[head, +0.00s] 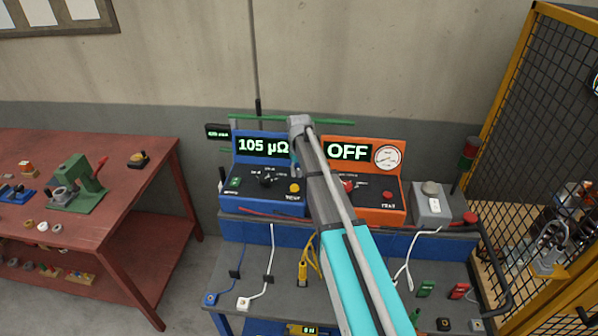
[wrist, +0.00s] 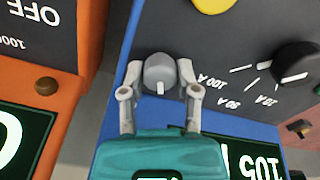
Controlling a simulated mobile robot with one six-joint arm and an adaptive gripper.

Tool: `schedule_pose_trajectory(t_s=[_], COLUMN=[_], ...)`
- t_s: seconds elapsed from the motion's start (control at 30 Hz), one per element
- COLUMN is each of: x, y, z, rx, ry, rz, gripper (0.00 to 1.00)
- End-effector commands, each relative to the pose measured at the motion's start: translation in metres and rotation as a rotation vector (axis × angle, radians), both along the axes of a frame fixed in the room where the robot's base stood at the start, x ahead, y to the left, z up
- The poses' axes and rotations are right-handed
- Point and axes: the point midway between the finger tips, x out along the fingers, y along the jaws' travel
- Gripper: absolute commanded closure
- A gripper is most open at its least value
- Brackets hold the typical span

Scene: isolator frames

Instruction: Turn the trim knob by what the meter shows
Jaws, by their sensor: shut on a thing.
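The trim knob (wrist: 158,70) is a small grey knob with a white pointer mark, on the blue meter's front near its edge. My gripper (wrist: 161,78) is shut on it, one finger on each side. In the wrist view the pointer mark points down toward the gripper body. The blue meter (head: 268,204) reads 105 µΩ on its green display (head: 262,146). In the head view my arm hides the trim knob and most of the gripper.
The meter also has a black range dial (wrist: 295,62) and a yellow button (head: 294,188). Right of it stands an orange tester (head: 380,211) showing OFF, with a round gauge (head: 388,157). A grey box (head: 431,213) stands further right. Cables lie on the lower bench; a red table (head: 130,210) is left.

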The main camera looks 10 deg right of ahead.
Motion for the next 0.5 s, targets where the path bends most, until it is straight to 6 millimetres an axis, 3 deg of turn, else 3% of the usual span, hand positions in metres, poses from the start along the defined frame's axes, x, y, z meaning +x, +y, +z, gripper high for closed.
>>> schedule_pose_trajectory(t_s=[0.5], x=[0.0002], y=[0.0003], z=[-0.0001], rx=[0.001], ry=[0.0], rz=[0.083], gripper=[1.0])
